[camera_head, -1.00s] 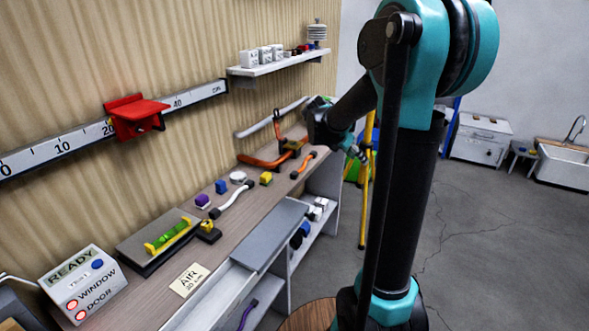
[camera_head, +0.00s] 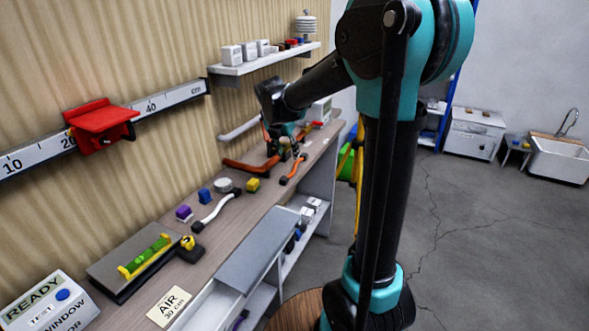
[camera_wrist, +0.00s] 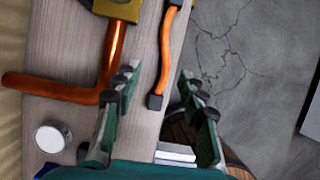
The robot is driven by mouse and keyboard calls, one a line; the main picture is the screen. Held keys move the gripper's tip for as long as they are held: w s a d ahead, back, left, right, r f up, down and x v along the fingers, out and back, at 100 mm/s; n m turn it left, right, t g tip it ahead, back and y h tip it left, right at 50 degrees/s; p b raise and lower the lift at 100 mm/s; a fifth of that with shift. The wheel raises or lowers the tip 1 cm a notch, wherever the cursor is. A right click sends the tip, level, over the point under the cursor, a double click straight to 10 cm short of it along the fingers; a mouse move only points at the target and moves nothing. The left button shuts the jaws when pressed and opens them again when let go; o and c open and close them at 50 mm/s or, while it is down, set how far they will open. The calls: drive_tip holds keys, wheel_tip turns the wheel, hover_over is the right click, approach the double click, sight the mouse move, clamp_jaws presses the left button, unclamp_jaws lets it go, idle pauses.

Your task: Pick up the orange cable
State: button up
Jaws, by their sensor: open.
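The orange cable (camera_head: 291,172) lies on the bench top near its front edge, with black ends. In the wrist view the orange cable (camera_wrist: 164,60) runs from the top down to a black end cap between my fingers' outlines. My gripper (camera_head: 294,152) is above the bench by the cable's far part; in the wrist view my gripper (camera_wrist: 160,72) has its two fingers spread wide, with nothing held. The cable looks apart from both fingers and lies below them.
A copper pipe (camera_wrist: 65,91) with a brass fitting (camera_wrist: 119,8) lies left of the cable. A round white tin (camera_wrist: 51,138), a yellow block (camera_head: 253,185) and a white cable (camera_head: 215,211) are nearby.

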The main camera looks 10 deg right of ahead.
sight(294, 167)
drive_tip(key=x, duration=0.2)
drive_tip(key=shift+w+d+f, duration=0.1)
drive_tip(key=shift+w+f, duration=0.05)
drive_tip(key=shift+f, duration=0.25)
drive_tip(key=shift+d+x, duration=0.15)
drive_tip(key=shift+x, duration=1.15)
drive_tip(key=shift+d+x, duration=0.2)
drive_tip(key=shift+x, duration=1.15)
clamp_jaws()
